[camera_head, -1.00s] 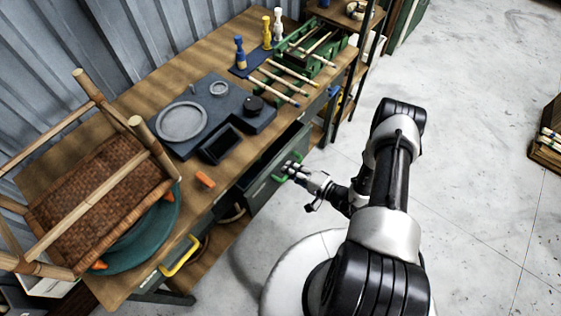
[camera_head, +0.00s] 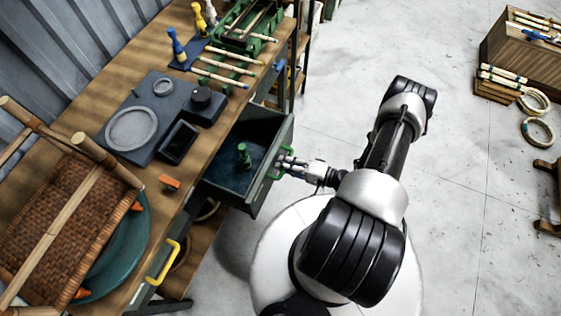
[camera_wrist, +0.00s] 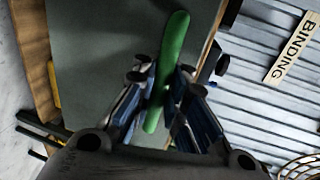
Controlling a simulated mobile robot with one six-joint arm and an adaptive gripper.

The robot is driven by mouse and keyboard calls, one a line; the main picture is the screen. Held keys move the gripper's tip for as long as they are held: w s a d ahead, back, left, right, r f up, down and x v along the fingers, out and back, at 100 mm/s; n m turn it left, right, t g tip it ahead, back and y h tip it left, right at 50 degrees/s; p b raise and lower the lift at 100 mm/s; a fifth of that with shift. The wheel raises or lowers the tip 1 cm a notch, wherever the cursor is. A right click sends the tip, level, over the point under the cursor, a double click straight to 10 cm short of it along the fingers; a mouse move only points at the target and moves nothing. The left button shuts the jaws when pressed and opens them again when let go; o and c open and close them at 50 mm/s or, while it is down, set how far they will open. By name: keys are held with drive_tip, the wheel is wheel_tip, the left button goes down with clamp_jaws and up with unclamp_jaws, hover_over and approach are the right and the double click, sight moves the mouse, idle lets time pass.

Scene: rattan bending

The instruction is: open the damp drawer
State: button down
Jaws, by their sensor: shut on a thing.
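The damp drawer (camera_head: 270,190) is a dark grey-green drawer with a green handle (camera_wrist: 169,65). It stands pulled out from under the bench, and a green object (camera_head: 243,154) is inside on its dark floor. My gripper (camera_head: 284,167) is at the drawer's front, shut on the green handle. In the wrist view my gripper (camera_wrist: 160,92) has its fingers on either side of the handle, with the flat drawer front behind it.
The wooden bench (camera_head: 180,60) carries a rattan chair (camera_head: 60,205), a dark block with a round plate (camera_head: 132,129), and several sticks. A yellow handle (camera_head: 162,262) is on the bench front at left.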

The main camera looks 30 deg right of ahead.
drive_tip(key=shift+r, duration=0.15)
drive_tip(key=c, duration=1.6)
unclamp_jaws()
drive_tip(key=shift+c, duration=0.2)
drive_tip(key=v, duration=1.2)
